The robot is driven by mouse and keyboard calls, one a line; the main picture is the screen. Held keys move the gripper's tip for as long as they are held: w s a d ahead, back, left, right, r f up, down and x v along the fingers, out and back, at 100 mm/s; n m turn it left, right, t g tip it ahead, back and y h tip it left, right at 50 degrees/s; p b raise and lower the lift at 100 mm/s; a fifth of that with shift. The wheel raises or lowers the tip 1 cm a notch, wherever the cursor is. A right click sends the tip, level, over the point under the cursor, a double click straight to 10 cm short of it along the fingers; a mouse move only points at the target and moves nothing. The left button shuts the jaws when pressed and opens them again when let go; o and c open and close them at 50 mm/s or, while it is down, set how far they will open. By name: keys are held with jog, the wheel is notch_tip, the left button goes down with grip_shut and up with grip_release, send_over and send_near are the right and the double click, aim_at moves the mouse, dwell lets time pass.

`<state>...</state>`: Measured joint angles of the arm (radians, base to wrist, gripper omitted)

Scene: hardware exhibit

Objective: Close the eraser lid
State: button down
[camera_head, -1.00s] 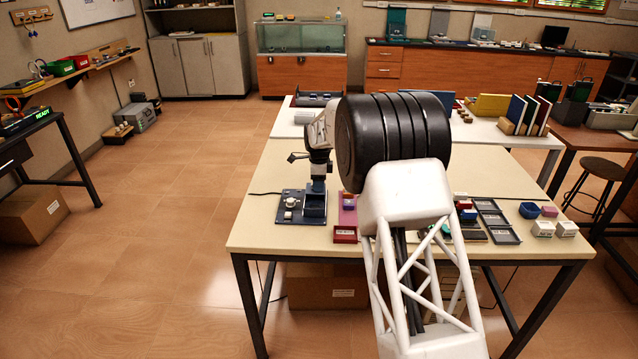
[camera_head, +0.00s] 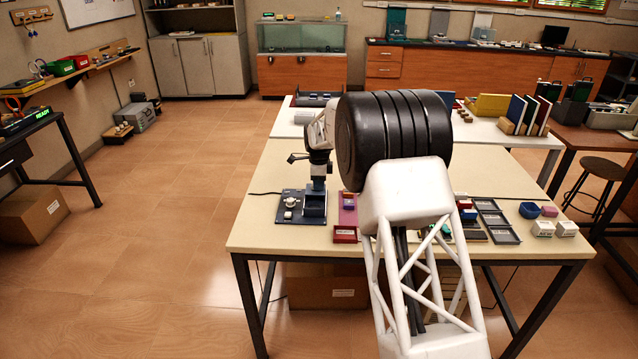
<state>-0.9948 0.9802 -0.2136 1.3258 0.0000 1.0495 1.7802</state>
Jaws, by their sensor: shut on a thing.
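My gripper (camera_head: 318,186) points down at the back edge of a small dark blue box (camera_head: 314,207) on the near left part of the table. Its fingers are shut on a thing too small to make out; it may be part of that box. The box stands on a dark blue base plate (camera_head: 285,214), beside a small whitish round part (camera_head: 290,203). I cannot pick out the eraser lid for certain at this size, nor tell its angle.
A red labelled box (camera_head: 345,235) and a pink mat (camera_head: 347,203) lie right of the plate. Grey trays (camera_head: 503,236), white boxes (camera_head: 543,228) and a blue bin (camera_head: 529,210) stand farther right. My arm hides the table's middle. The table's front left is clear.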

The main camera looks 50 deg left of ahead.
jog(key=shift+s+d, duration=2.65)
jog(key=shift+s, duration=0.05)
jog(key=c, duration=1)
grip_release()
jog(key=shift+c, duration=0.2)
notch_tip(320, 180, up, 8)
jog(key=shift+f, duration=0.1)
jog(key=shift+w+d, duration=0.1)
